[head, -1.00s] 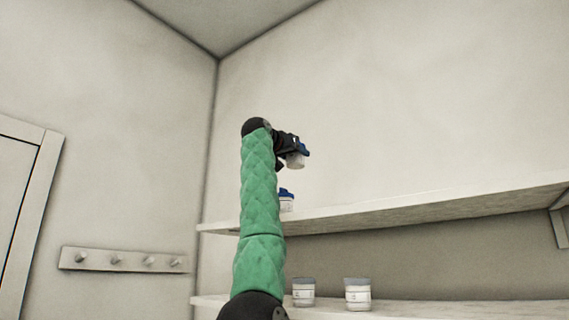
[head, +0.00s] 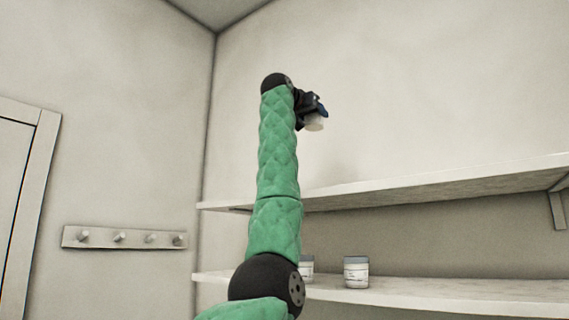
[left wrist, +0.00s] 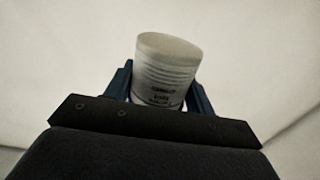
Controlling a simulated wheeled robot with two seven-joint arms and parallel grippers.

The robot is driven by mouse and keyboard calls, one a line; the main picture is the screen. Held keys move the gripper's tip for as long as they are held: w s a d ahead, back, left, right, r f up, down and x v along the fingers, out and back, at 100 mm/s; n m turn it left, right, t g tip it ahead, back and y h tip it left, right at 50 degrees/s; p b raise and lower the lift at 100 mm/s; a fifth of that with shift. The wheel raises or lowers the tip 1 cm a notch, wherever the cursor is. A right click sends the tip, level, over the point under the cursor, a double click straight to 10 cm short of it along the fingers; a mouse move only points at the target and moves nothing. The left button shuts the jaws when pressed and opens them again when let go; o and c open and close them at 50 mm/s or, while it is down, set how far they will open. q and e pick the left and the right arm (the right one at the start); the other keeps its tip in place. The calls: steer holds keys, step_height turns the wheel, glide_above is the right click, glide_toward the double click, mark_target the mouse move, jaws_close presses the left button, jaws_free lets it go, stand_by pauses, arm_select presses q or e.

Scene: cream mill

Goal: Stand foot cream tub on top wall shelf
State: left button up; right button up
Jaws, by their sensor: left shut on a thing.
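My left gripper (head: 319,112) is shut on a small white tub (head: 314,125), held in the air above the top wall shelf (head: 430,188). A clear gap shows between tub and shelf. In the left wrist view the white tub (left wrist: 167,70) sits between the two blue fingers of the gripper (left wrist: 160,95). It has ribbed sides and dark print too small to read. It looks slightly tilted there. My right gripper is not in view.
Two white tubs with grey-blue lids stand on the lower shelf (head: 460,293): one in the open (head: 356,272), one partly behind my arm (head: 306,268). The top shelf's visible right stretch is bare. A peg rail (head: 125,238) hangs on the left wall.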

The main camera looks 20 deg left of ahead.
arm_select(q)
steer(key=w+a+f+b, duration=0.1)
steer(key=a+f, duration=0.1)
steer(key=a, duration=0.1)
steer(key=w+a+f+b, duration=0.1)
steer(key=a+f, duration=0.1)
steer(key=a, duration=0.2)
steer(key=w+a+f, duration=0.1)
steer(key=a+f, duration=0.2)
steer(key=a, duration=0.1)
steer(key=shift+w+b, duration=0.25)
steer(key=shift+b, duration=0.15)
steer(key=shift+f, duration=0.2)
step_height(320, 180, down, 3)
steer(key=b, duration=0.3)
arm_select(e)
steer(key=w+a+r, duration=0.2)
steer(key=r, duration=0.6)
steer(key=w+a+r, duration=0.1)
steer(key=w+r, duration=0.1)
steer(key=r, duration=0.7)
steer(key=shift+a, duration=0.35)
arm_select(q)
steer(key=shift+f, duration=0.1)
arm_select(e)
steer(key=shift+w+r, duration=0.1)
